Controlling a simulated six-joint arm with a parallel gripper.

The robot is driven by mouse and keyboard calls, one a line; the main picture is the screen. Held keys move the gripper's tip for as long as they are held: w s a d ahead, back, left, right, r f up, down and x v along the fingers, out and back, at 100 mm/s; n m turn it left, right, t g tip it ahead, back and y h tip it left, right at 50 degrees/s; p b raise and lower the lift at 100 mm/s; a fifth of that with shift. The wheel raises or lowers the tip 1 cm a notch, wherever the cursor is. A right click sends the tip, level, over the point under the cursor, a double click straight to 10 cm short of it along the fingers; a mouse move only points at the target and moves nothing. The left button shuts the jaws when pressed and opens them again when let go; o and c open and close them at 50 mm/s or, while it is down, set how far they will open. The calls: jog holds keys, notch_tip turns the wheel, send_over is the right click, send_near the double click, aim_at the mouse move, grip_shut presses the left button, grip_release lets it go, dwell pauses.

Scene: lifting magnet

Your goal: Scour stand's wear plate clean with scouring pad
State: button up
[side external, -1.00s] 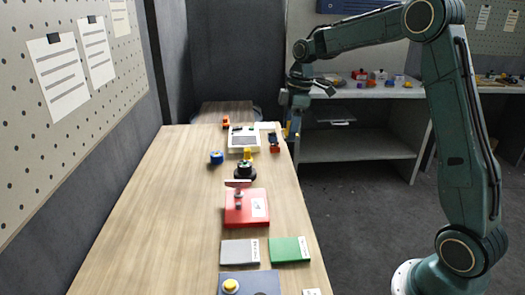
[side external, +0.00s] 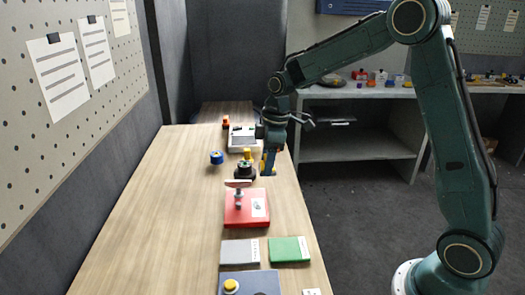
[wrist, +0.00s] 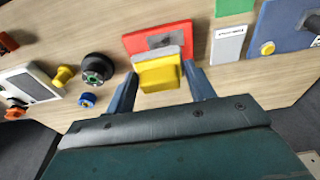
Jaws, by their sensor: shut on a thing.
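My gripper (side external: 268,168) points down at the table's right side, just beyond the red stand. In the wrist view my gripper (wrist: 160,88) has its two blue-grey fingers closed on the scouring pad (wrist: 158,75), a yellow block with a grey layer along its far edge. The pad shows only as a bit of yellow in the side view (side external: 262,163). The red stand (side external: 231,215) has a silver post with a flat piece on top. In the wrist view the stand (wrist: 180,28) carries a dark grey patch, partly behind the pad; I cannot tell its marks. Pad and stand look apart.
A black round knob (side external: 245,173) stands close left of my gripper, with a blue cylinder (side external: 217,157) farther left. A white device (side external: 238,138) lies behind. Grey (side external: 240,252) and green (side external: 290,250) plates lie nearer. The table's left side is clear.

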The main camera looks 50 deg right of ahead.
send_over(257, 218)
notch_tip(257, 218, down, 4)
jog(key=shift+d+f, duration=0.2)
jog(key=shift+f, duration=1.4)
jog(key=shift+d+f, duration=0.15)
jog(key=shift+f, duration=1.4)
jog(key=shift+w+d+f, duration=0.25)
jog(key=shift+d+f, duration=0.05)
jog(key=shift+f, duration=0.4)
jog(key=shift+c, duration=0.4)
jog(key=shift+w+d, duration=2.4)
jog(key=shift+d, duration=0.05)
jog(key=shift+s+a, duration=2.8)
jog(key=shift+a, duration=0.05)
jog(key=shift+w+d+r, duration=0.1)
jog(key=shift+r, duration=4)
